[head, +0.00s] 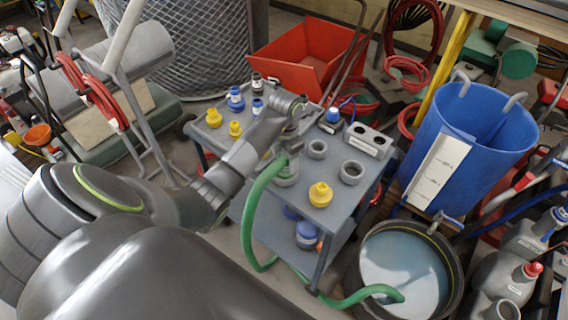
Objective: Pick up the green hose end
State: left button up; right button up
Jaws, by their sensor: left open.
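A green hose (248,225) rises in front of the grey cart (265,200). Its upper end (281,158) is at the cart top, next to a grey ring fitting (287,176). The hose loops down past the cart, and its other end (398,294) lies over the round tub of water. My left gripper (289,146) points down over the cart, right at the upper hose end. Its jaws are open. The fingertips are partly hidden, so I cannot tell whether they touch the hose. My right gripper is out of view.
The cart top also holds yellow fittings (320,194), blue-capped fittings (235,99) and grey rings (352,172). A blue barrel (470,130) and a dark-rimmed tub (455,250) stand at the right. A red bin (305,55) is behind.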

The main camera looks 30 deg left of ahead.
pick_arm(q)
jog(key=shift+f, duration=0.5)
jog(key=c, duration=1.2)
jog(key=shift+r, duration=0.15)
jog(key=shift+r, duration=0.35)
notch_tip(320, 180, up, 3)
jog(key=shift+w+r+b, duration=0.1)
jog(key=shift+b, duration=0.3)
notch_tip(320, 180, up, 4)
jog(key=p, duration=0.3)
jog(key=shift+r, duration=0.25)
jog(key=shift+r+p, duration=0.7)
jog(key=shift+p, duration=0.1)
